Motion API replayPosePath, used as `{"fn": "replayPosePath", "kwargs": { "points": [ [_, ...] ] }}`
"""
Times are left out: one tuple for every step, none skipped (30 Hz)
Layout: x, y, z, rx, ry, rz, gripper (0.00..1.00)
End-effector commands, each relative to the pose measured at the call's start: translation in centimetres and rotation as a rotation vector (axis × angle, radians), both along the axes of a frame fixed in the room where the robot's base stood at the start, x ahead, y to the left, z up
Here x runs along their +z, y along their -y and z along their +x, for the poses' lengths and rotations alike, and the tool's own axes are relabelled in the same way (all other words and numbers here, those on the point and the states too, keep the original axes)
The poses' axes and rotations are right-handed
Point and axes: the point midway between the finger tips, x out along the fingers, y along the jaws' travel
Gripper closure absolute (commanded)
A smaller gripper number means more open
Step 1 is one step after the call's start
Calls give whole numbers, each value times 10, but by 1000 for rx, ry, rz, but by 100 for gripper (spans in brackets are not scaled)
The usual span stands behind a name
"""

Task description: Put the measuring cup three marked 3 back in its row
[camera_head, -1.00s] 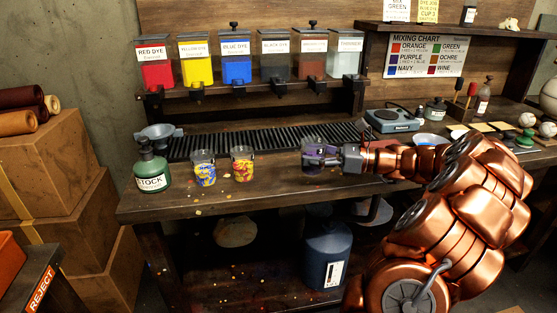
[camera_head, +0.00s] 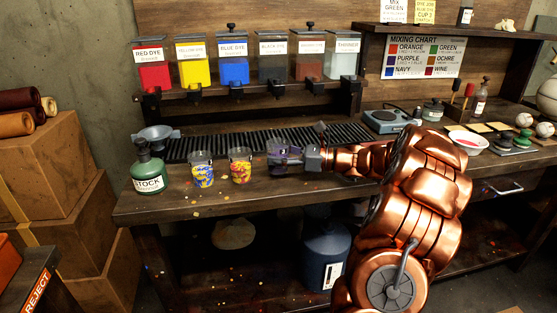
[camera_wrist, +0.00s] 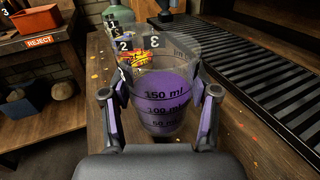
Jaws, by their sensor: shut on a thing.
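The measuring cup marked 3 (camera_wrist: 160,88) is clear, with printed volume marks and purple contents up to about the 150 ml line. My gripper (camera_wrist: 160,105) is shut on it, one purple-padded finger on each side. In the head view my gripper (camera_head: 285,155) holds the cup at the bench's front part, right of two other cups. The cup with red and yellow contents (camera_head: 240,167) stands nearest on the left. The cup with blue and yellow contents (camera_head: 202,170) stands left of that. I cannot tell whether the held cup touches the bench.
A green STOCK bottle (camera_head: 149,168) stands at the left end of the row. A black slatted grate (camera_head: 220,142) runs behind the cups, below several dye dispensers (camera_head: 234,62). A white bowl (camera_head: 464,141) and a hot plate (camera_head: 388,119) are right. Small flecks lie on the bench.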

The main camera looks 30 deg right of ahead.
Motion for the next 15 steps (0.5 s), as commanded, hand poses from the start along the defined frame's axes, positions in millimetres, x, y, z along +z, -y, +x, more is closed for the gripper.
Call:
{"fn": "replayPosePath", "kwargs": {
  "points": [
    [-7,0,0,0,-1,1,85],
    [-10,0,0,0,-1,1,85],
    [-13,0,0,1,-1,1,85],
    [-14,0,0,1,0,0,85],
    [-14,0,0,1,1,-1,85],
    [-14,0,0,1,1,-1,85],
    [-14,0,0,1,2,-2,85],
    [-14,0,0,1,2,-2,85],
    [-14,0,0,1,2,-2,85],
    [-13,0,0,1,2,-2,85],
    [-13,0,0,1,2,-2,85],
    [-14,0,0,1,2,-2,85],
    [-14,0,0,1,2,-2,85],
    [-14,0,0,1,2,-1,85],
    [-15,0,0,1,2,-1,85]
  ]
}}
